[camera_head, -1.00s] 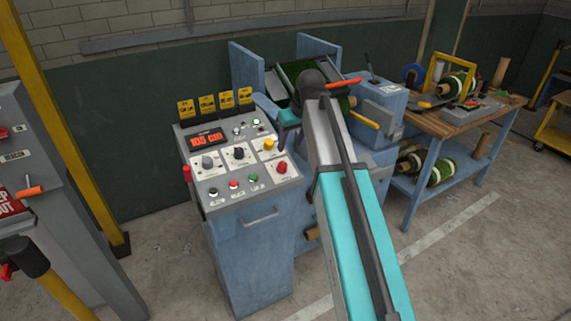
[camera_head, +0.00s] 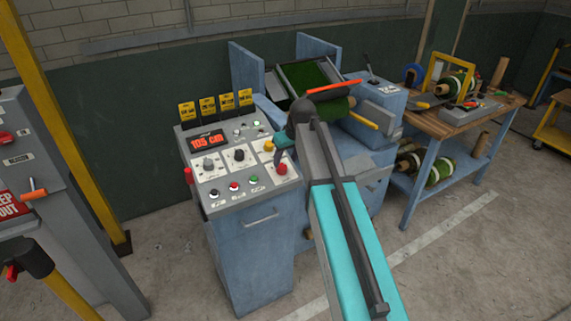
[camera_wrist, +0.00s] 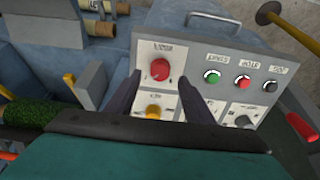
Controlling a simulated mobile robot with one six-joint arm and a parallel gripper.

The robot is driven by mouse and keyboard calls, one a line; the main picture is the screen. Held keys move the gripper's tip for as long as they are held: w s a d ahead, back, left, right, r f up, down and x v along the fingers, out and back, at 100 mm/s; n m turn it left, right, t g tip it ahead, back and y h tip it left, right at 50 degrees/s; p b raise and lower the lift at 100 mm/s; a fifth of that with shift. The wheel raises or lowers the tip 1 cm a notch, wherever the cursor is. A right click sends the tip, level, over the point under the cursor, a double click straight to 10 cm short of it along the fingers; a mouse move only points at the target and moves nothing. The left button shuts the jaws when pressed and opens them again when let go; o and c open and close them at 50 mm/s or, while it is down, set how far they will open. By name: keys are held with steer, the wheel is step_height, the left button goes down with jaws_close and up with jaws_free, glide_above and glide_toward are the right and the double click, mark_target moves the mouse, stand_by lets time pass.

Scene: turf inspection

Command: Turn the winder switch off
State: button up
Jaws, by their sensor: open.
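The grey control panel (camera_head: 222,196) tops a blue cabinet. A red knob (camera_head: 282,169) sits at its right side, with a yellow knob (camera_head: 269,145) behind it. In the wrist view, the red knob (camera_wrist: 160,70) is on a white plate with a label too blurred to read surely. My gripper (camera_wrist: 160,77) is open, its dark fingers on either side of the red knob and pointing at the panel; contact cannot be told. The yellow knob (camera_wrist: 153,111) shows between the fingers, nearer the wrist. In the head view, my gripper (camera_head: 282,155) is over the panel's right edge.
Black, red and green buttons (camera_head: 233,187) line the panel front. A red display (camera_head: 208,142) reads 105 cm, with yellow tags (camera_head: 216,104) behind. A turf roll (camera_head: 325,107) is on the machine to the right. A workbench (camera_head: 450,117) stands farther right.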

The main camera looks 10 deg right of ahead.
mark_target(283, 167)
steer(key=shift+p+x, duration=0.75)
steer(key=shift+x, duration=1.85)
steer(key=c, duration=0.9)
steer(key=shift+d, duration=0.15)
steer(key=shift+c, duration=0.7)
